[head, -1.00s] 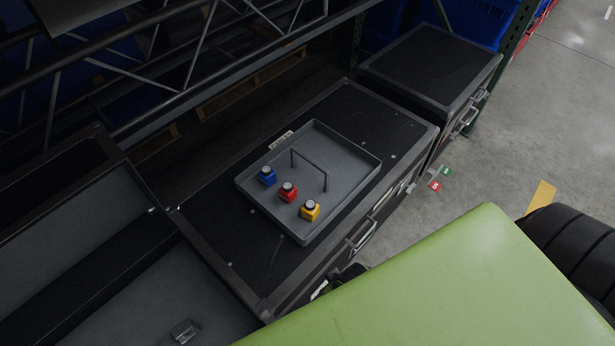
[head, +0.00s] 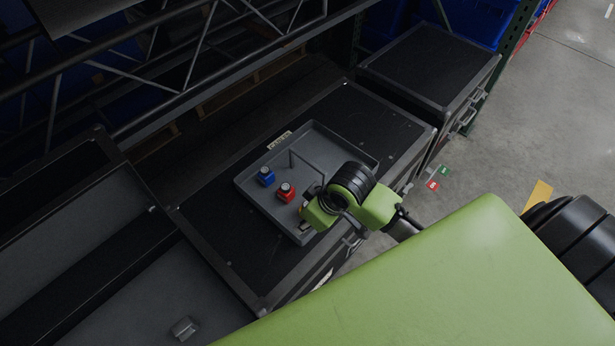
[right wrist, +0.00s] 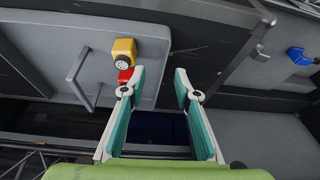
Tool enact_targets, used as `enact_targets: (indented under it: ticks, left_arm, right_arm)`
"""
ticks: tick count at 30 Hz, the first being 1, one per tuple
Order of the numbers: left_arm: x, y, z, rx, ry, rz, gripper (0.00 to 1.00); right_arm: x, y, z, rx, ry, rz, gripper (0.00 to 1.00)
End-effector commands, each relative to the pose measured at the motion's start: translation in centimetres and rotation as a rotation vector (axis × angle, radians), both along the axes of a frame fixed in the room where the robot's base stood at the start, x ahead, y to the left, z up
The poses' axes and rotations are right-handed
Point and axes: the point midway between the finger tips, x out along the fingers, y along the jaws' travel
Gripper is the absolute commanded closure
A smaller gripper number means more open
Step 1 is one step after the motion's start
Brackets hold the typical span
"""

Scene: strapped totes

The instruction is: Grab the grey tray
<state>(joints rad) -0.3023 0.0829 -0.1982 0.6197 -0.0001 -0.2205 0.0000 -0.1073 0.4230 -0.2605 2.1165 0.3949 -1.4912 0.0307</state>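The grey tray (head: 325,142) lies on a black case, with a thin raised handle (head: 308,162) across its middle. A yellow block (right wrist: 122,48) shows in the right wrist view and is mostly hidden by my gripper in the head view. My right gripper (right wrist: 160,76) is open and empty; in the right wrist view its fingers appear either side of the tray's rim, beside the red and yellow blocks. Whether they touch the rim cannot be told. My left gripper is not in view.
The black case (head: 225,215) has bare top around the tray. Another black case (head: 430,65) stands behind at right. Metal rack beams (head: 190,85) cross the upper left.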

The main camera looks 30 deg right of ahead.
Motion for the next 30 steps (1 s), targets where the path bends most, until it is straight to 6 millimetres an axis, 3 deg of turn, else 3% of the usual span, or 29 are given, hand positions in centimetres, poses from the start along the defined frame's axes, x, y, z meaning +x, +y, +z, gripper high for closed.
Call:
enact_targets:
  ticks: [3, 9, 13, 17, 20, 30]
  left_arm:
    - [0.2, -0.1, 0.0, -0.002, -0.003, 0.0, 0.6]
    - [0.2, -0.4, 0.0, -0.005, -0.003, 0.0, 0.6]
    - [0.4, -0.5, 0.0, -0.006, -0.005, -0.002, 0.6]
    - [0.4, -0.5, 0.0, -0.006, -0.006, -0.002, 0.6]
    - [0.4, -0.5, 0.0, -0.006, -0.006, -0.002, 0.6]
    - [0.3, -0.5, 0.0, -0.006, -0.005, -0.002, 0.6]
  right_arm:
    - [4.4, -2.3, 0.9, -0.015, -0.009, 0.018, 0.71]
    - [11.0, -7.5, 3.9, -0.023, -0.011, -0.015, 0.71]
    - [13.7, -10.3, 6.0, -0.016, -0.015, -0.053, 0.71]
    - [15.0, -11.8, 7.2, -0.007, -0.019, -0.078, 0.71]
    - [15.5, -12.0, 6.9, -0.004, -0.018, -0.085, 0.71]
    - [17.7, -11.2, 1.1, -0.004, -0.018, -0.085, 0.71]
